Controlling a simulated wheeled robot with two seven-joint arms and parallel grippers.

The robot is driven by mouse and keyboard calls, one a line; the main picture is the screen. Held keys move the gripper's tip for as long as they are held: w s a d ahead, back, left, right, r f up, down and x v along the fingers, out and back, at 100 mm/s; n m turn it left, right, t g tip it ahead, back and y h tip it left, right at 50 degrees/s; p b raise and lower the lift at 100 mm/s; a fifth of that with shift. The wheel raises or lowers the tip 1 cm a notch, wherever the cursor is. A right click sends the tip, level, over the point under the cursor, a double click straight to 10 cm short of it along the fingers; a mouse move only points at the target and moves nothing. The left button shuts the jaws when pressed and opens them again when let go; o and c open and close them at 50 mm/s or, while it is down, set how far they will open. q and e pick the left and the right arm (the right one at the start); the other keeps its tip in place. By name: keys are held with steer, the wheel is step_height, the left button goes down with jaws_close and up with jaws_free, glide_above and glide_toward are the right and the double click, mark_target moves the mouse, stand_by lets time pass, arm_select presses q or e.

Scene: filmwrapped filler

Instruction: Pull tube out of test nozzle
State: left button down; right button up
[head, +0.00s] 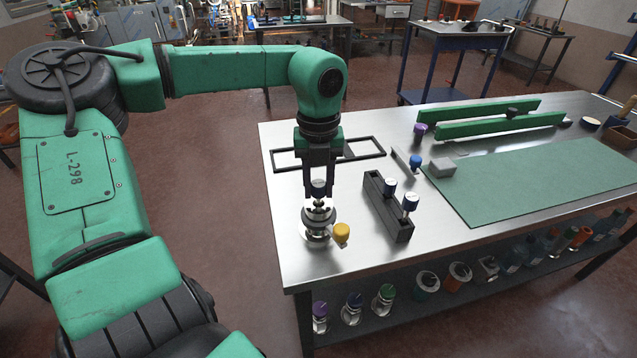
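My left gripper (319,190) points straight down over the near left part of the steel table. Its fingers sit on either side of the dark blue cap of a tube (318,187) and appear closed on it. The tube is upright, and below the cap it meets the silver test nozzle (317,216); the fingers hide part of it. I cannot tell how deep the tube sits. The nozzle stands on the table with a yellow knob (341,232) on its right side. My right gripper is not in view.
A black rack (376,196) with two blue-capped tubes stands just right of the nozzle. Behind are a flat black frame (285,159), a blue-knobbed bracket (415,161) and a grey block (442,167). A green mat (550,175) covers the table's right. Several jars stand on the lower shelf.

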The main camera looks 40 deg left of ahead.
arm_select(q)
steer(key=c, duration=1.3)
jaws_free()
jaws_close()
steer(key=shift+r+p, duration=0.7)
steer(key=shift+r, duration=0.45)
steer(key=shift+r+p, duration=0.7)
steer(key=shift+r, duration=0.35)
step_height(320, 180, up, 7)
steer(key=p, duration=0.4)
steer(key=shift+p, duration=0.4)
